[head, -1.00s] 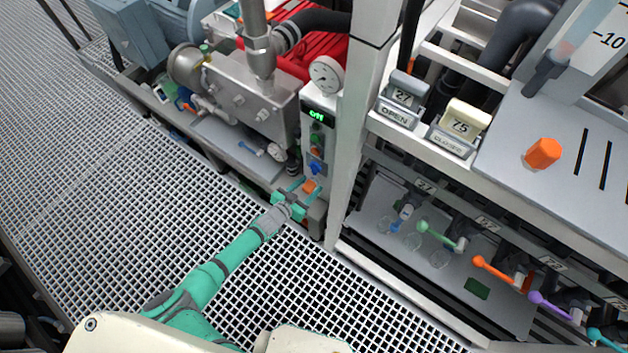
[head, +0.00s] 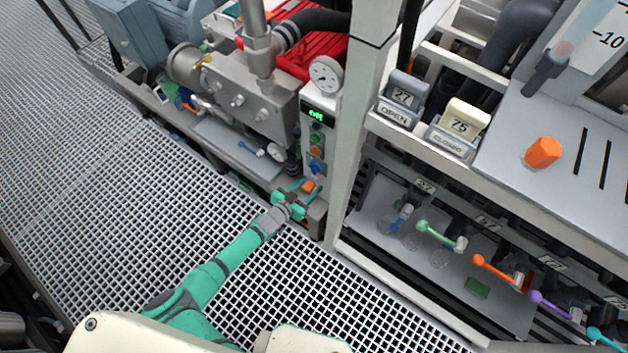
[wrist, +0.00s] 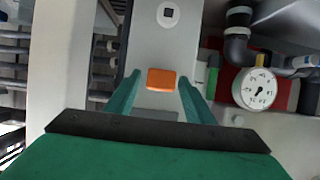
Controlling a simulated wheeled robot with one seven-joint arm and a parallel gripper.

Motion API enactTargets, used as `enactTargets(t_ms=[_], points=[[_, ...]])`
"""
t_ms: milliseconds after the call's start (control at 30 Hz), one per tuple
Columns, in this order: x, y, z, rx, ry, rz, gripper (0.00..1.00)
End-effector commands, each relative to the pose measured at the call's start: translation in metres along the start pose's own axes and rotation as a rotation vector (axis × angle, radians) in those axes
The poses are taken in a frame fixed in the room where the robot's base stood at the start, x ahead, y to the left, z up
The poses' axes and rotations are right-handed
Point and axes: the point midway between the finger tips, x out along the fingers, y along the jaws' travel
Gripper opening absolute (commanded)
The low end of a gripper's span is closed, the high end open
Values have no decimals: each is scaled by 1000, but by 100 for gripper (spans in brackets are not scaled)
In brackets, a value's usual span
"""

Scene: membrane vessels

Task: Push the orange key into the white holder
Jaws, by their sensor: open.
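The orange key (wrist: 161,79) is a small block in the wrist view. It lies between the two open fingertips of my gripper (wrist: 158,84), with a narrow gap on each side. In the head view, the orange key (head: 308,186) shows low at the grey control box, at the tips of my green gripper (head: 296,196). A white round piece with a dark square opening, which looks like the white holder (wrist: 168,14), is farther up in the wrist view, apart from the key. I cannot pick out this holder in the head view.
The control box (head: 318,125) has a lit green display and coloured buttons. A white upright post (head: 352,130) stands close on the right. The grated floor (head: 130,200) on the left is clear.

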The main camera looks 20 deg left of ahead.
Motion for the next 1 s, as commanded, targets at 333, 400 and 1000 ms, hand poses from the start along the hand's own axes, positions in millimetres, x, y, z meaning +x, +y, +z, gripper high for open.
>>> enactTargets(t_ms=[333, 400, 1000], points=[[0, 0, 0, -1, 0, -1, 13], [0, 0, 0, 0, 0, 0, 0], [-15, -1, 6, 0, 1, -2, 0]])
